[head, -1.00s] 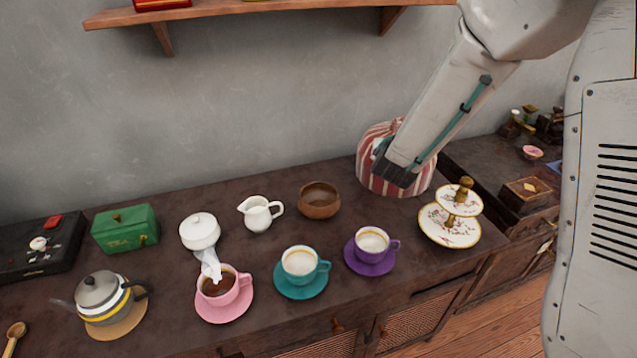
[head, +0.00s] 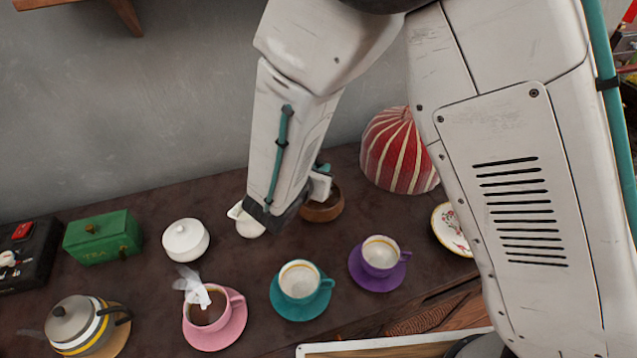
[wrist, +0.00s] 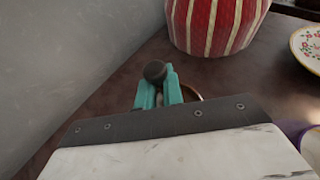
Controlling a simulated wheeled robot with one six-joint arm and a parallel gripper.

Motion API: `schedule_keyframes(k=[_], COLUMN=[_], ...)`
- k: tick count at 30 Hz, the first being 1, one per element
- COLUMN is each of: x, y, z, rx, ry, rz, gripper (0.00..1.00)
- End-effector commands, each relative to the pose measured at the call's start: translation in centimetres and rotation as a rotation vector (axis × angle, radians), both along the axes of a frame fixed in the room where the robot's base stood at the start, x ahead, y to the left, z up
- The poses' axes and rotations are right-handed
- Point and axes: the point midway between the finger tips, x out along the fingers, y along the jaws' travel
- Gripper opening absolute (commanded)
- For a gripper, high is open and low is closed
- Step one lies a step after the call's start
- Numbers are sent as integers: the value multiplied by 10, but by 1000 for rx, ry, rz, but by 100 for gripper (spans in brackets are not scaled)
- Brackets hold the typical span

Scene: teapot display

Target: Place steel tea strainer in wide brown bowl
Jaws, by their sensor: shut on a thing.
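The wide brown bowl (head: 334,212) stands on the dark counter, partly covered by my arm in the head view. In the wrist view only a bit of its rim (wrist: 193,91) shows past my fingers. My gripper (wrist: 158,92) has teal fingers shut on a small dark grey round thing, which I take to be the steel tea strainer (wrist: 155,71). The rest of it is hidden by the fingers. In the head view my gripper (head: 321,180) is at the bowl, seemingly over it; the exact height cannot be told. The strainer is not clear there.
A white creamer (head: 246,224) stands just left of the bowl. A red-striped tea cosy (head: 398,155) is behind to the right. Purple (head: 380,255) and teal (head: 299,282) cups stand in front, and a floral plate (head: 450,231) is at right. Bare counter lies between the cosy and bowl.

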Motion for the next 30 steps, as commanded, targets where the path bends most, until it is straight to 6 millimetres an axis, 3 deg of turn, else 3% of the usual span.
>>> schedule_keyframes(k=[10,23,24,26,30], x=[0,0,0,0,0], y=[1,2,2,2,2], z=[-44,-51,-51,-51,-51], rx=[-2,1,1,1,1], ry=[1,0,-2,-2,-1], rz=[2,4,4,4,4], gripper=[0,0,14,31,31])
